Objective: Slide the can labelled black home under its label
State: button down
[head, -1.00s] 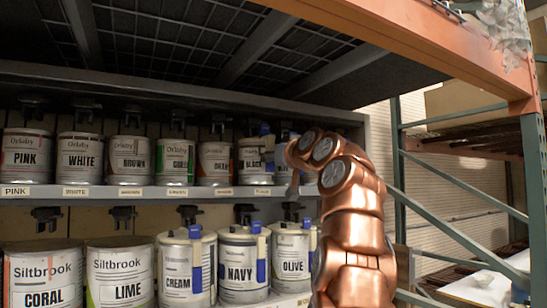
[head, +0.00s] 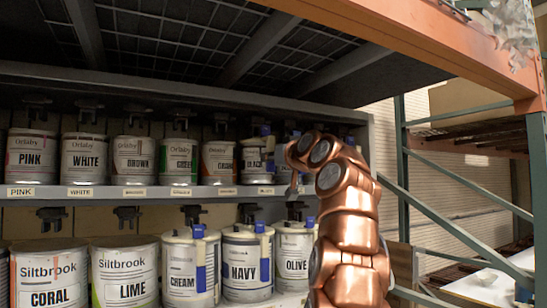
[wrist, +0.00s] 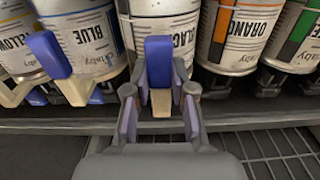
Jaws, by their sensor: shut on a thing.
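The black can (head: 257,158) stands in the upper row, right of the orange can (head: 218,160). It also shows upside down in the wrist view (wrist: 182,38), between the orange can (wrist: 235,40) and the blue can (wrist: 88,38). A blue tab (wrist: 158,62) with a cream end is at the black can's front. My gripper (wrist: 160,98) is closed around that tab, one finger on each side. In the head view my arm hides the gripper's tips. A small shelf label (head: 265,190) is below the black can; its word is too small to read.
Several cans stand close on both sides in the upper row. The lower row holds the navy (head: 246,262) and olive (head: 296,258) cans, among others. Dark hooks hang above the cans. An orange beam (head: 410,40) crosses above, and a green upright (head: 537,200) stands right.

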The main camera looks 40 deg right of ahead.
jog(key=shift+w, duration=0.2)
jog(key=shift+w+d, duration=0.1)
jog(key=shift+w, duration=0.1)
jog(key=shift+w+d+f, duration=0.1)
jog(key=shift+w+f, duration=0.05)
jog(key=shift+w, duration=0.3)
dwell(0.6)
jog(key=c, duration=0.9)
grip_release()
jog(key=shift+f, duration=0.1)
jog(key=shift+s, duration=0.1)
